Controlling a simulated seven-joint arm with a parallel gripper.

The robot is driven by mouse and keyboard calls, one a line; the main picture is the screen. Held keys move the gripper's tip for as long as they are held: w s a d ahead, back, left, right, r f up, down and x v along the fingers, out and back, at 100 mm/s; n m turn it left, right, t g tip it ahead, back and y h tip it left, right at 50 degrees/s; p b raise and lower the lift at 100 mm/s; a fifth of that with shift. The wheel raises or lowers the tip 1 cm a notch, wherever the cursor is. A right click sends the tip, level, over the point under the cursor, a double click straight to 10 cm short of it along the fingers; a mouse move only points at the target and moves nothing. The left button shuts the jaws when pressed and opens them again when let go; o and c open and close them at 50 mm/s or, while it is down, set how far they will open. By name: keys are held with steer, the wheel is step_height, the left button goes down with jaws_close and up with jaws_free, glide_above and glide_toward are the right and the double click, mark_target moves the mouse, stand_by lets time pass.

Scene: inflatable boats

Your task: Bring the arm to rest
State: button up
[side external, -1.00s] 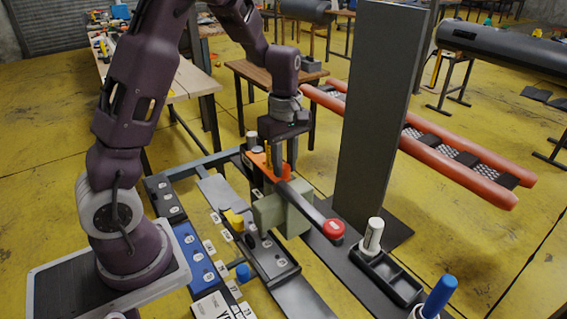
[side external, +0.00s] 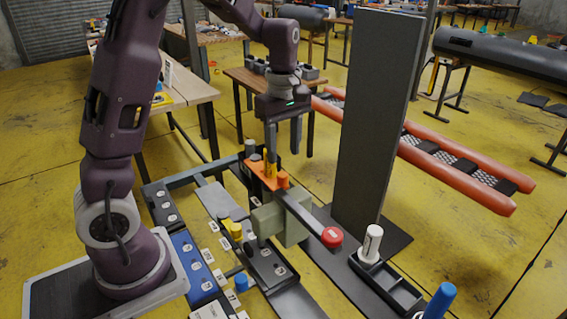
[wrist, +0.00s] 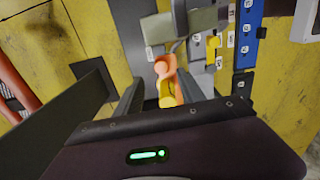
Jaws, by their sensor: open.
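My gripper (side external: 283,153) hangs with its fingers pointing down above the bench fixture. The two fingers are apart, with nothing visible held between them. An orange piece (side external: 262,171) with small yellow and orange parts sits on the fixture just below the fingertips. In the wrist view, the gripper's dark fingers (wrist: 160,88) stand on either side of orange and yellow parts (wrist: 167,75) beyond them. I cannot tell from this view how much clearance there is.
A tall dark panel (side external: 376,110) stands close to the right of my gripper. A grey-green block (side external: 283,220) and a lever with a red knob (side external: 332,236) are in front. A white cylinder (side external: 371,243) stands in a black tray (side external: 400,290). A wooden table (side external: 235,78) is behind.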

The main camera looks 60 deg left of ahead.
steer(key=shift+r, duration=0.4)
steer(key=s+d+r+m+t, duration=0.2)
steer(key=s+d+r+m, duration=0.4)
steer(key=s+r+m, duration=0.1)
steer(key=s+d+r+m+t, duration=0.1)
steer(key=s+d+m+t, duration=0.2)
steer(key=s+m, duration=0.8)
steer(key=s+d, duration=0.2)
steer(key=s, duration=0.1)
steer(key=shift+t, duration=0.3)
